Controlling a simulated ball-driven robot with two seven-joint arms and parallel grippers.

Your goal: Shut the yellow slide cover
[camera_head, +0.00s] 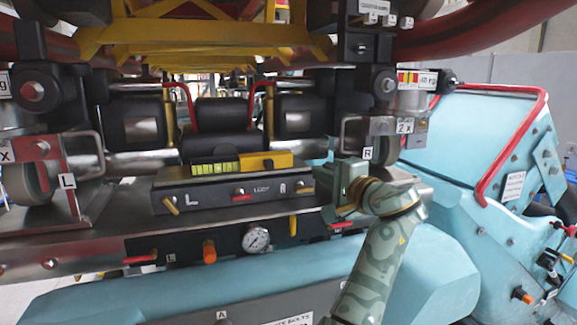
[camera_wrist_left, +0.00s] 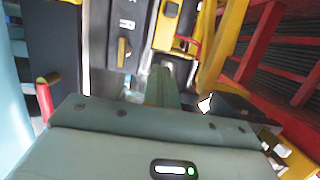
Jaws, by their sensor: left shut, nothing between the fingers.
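The yellow slide cover (camera_head: 265,161) sits on top of a dark lock box (camera_head: 235,193), toward its right end. To its left a yellow-green marked strip (camera_head: 215,168) lies uncovered. My left gripper (camera_head: 342,190) is at the right end of the box, apart from the cover, its fingers partly hidden by its own body. In the left wrist view its fingers (camera_wrist_left: 163,84) are together with nothing between them, pointing toward dark and yellow parts. I cannot tell for sure which yellow part there is the cover. My right gripper is not in view.
A pressure gauge (camera_head: 256,239) and an orange knob (camera_head: 209,251) are on the panel below the box. A metal loop handle (camera_head: 354,139) stands behind my gripper. A red rail (camera_head: 513,130) edges the turquoise body at right. Yellow framework (camera_head: 190,35) hangs overhead.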

